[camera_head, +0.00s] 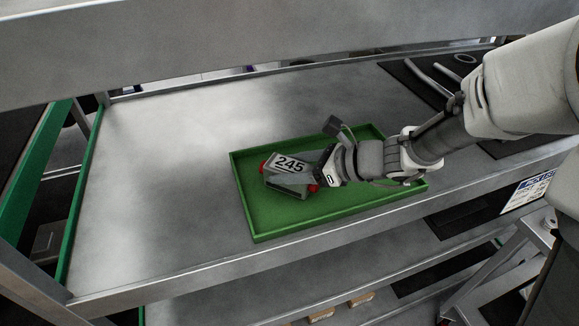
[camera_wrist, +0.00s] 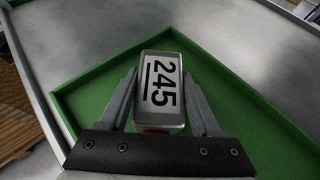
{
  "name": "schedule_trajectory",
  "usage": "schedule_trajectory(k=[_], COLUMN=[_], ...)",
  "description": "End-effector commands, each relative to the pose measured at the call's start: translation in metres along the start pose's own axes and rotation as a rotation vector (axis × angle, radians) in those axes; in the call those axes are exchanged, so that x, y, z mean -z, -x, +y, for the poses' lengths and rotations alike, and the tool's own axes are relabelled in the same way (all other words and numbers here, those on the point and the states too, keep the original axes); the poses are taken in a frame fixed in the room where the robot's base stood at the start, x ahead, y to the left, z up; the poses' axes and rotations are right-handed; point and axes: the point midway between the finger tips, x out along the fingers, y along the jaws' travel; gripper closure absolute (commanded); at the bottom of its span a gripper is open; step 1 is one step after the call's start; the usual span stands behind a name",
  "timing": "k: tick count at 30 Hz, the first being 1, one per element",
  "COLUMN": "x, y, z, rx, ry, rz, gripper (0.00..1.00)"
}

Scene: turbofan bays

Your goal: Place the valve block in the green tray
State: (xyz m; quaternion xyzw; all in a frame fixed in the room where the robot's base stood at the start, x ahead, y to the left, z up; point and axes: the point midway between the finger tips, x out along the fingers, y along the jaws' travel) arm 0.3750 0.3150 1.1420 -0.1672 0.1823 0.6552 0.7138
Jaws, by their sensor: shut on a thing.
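The green tray (camera_head: 245,200) lies on the metal shelf. The block is over the inside of the tray, in its left half. I cannot tell whether it touches the tray floor. My gripper and wrist hide part of the tray's right half.
The metal shelf (camera_head: 150,170) is bare to the left of the tray. Black mats with a curved metal part (camera_head: 432,77) lie at the back right. A shelf edge (camera_head: 200,50) runs above, across the top. Wooden pieces (camera_head: 361,299) sit on the level below.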

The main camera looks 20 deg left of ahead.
Motion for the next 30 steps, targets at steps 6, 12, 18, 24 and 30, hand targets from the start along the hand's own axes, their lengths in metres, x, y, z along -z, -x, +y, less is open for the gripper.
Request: schedule_trajectory(k=[6,12,18,24,30], x=[0.003,0.002,0.001,-0.001,-0.001], y=[-0.001,-0.001,0.0,0.023,0.069], z=[0.0,0.0,0.0,-0.001,-0.002], rx=[0.0,0.0,0.0,0.005,0.007], ry=[0.0,0.0,0.0,0.002,0.001], rz=[0.0,0.0,0.0,-0.001,0.0], gripper=[0.17,0.05,0.05,0.05,0.05])
